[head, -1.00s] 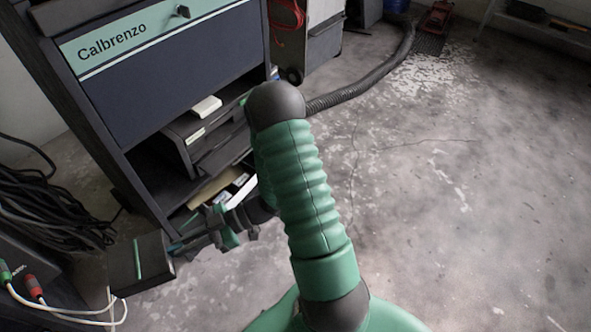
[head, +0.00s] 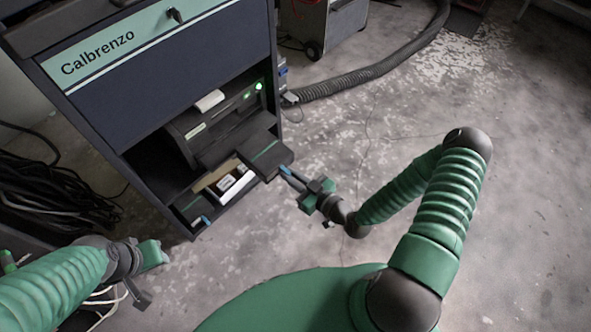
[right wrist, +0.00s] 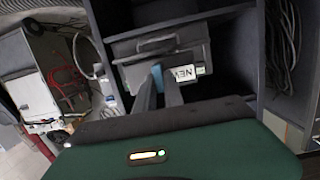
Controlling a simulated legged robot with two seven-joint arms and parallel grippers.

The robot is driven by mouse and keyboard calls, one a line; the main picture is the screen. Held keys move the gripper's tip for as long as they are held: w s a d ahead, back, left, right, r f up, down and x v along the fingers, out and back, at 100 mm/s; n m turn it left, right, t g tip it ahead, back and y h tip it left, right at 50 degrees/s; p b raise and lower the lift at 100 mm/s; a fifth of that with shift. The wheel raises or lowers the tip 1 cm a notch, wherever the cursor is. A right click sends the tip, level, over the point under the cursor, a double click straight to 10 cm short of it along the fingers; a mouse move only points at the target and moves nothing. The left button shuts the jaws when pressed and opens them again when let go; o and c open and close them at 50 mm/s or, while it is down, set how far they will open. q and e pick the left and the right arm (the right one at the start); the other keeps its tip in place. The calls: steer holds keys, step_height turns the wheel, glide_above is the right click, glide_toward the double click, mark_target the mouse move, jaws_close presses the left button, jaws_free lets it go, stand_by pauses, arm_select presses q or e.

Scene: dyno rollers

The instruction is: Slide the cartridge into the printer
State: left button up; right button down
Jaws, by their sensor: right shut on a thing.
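The printer (head: 215,122) is a dark box with a lit green light, on the shelf of the Calbrenzo cabinet. The cartridge (head: 263,155) is a dark block with a teal stripe, at the printer's front right. My right gripper (head: 285,172) is shut on its blue tab. In the right wrist view the cartridge (right wrist: 182,72) shows a white NEW label, with the gripper fingers (right wrist: 160,90) on the tab and the printer behind. Whether the cartridge touches the printer, I cannot tell. My left gripper (head: 142,275) is at lower left, away from the cabinet; its fingers are unclear.
A second dark block (head: 189,208) with a blue tab lies on the low shelf, beside an open box (head: 212,195) with white items. Black cables (head: 50,200) lie left of the cabinet. A ribbed hose (head: 365,75) runs along the floor. The floor at right is clear.

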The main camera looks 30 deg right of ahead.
mark_target(266, 154)
steer(key=shift+w+a+f, duration=0.1)
steer(key=shift+w+a, duration=0.05)
steer(key=shift+w, duration=0.35)
steer(key=shift+w+a, duration=0.1)
steer(key=shift+w, duration=0.9)
steer(key=shift+a+r+b+x, duration=0.1)
steer(key=shift+r+b+x, duration=0.1)
steer(key=shift+x, duration=0.5)
steer(key=shift+a+r+b+x, duration=0.1)
steer(key=shift+b+x, duration=0.1)
steer(key=shift+x, duration=0.55)
steer(key=shift+r+b+x, duration=0.2)
steer(key=shift+x, duration=0.95)
steer(key=shift+r+b+x, duration=0.2)
steer(key=shift+r+x, duration=0.05)
steer(key=shift+x, duration=0.9)
steer(key=shift+w, duration=0.2)
steer(key=shift+a+p, duration=0.1)
steer(key=shift+p, duration=0.2)
